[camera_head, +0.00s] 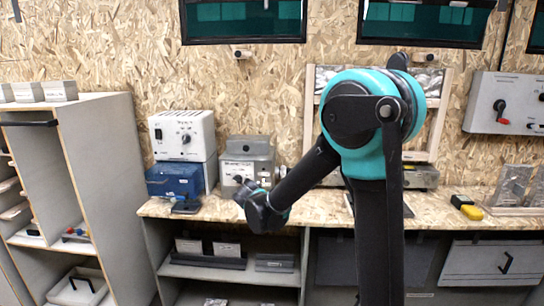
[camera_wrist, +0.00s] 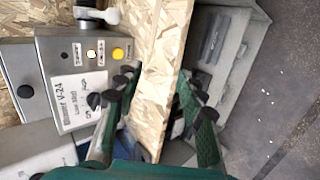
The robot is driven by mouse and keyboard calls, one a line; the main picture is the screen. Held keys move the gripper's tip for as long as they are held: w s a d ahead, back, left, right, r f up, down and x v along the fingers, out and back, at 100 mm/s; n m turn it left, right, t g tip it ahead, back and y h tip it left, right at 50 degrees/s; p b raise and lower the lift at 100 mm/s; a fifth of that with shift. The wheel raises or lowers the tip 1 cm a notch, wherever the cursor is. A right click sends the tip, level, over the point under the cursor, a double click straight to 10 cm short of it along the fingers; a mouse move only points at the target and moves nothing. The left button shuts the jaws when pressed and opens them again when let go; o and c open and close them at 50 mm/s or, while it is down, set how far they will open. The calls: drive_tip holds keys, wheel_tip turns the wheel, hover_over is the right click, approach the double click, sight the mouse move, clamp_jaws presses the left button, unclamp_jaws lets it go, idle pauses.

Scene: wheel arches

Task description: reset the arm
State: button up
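My arm (camera_head: 372,150), black and teal, rises at the middle right of the head view. It bends at a teal joint, and its forearm reaches down and left. My gripper is at the far end, small and partly hidden by the wrist, above the workbench (camera_head: 330,208). In the wrist view my gripper (camera_wrist: 158,78) has its two green fingers spread wide, one on each side of the bench edge. Nothing is held between them.
A grey shelf unit (camera_head: 105,150) stands left. Yellow and black items (camera_head: 467,207) lie right. Below the bench is an open shelf (camera_head: 240,275).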

drive_tip(key=s+d+f+m+g, duration=0.25)
drive_tip(key=s+d+m, duration=0.35)
drive_tip(key=s+d, duration=0.4)
drive_tip(key=s+d+f+m+g, duration=0.25)
drive_tip(key=s+d+m, duration=0.25)
drive_tip(key=s+d, duration=0.55)
drive_tip(key=s+d+f+m+y, duration=0.1)
drive_tip(key=s+f+m+y, duration=0.1)
drive_tip(key=s, duration=0.6)
drive_tip(key=f+m, duration=0.1)
drive_tip(key=m, duration=0.1)
drive_tip(key=shift+s+d+f+m+g, duration=0.3)
drive_tip(key=shift+s+d+f+m, duration=0.05)
drive_tip(key=shift+s+d+m, duration=0.05)
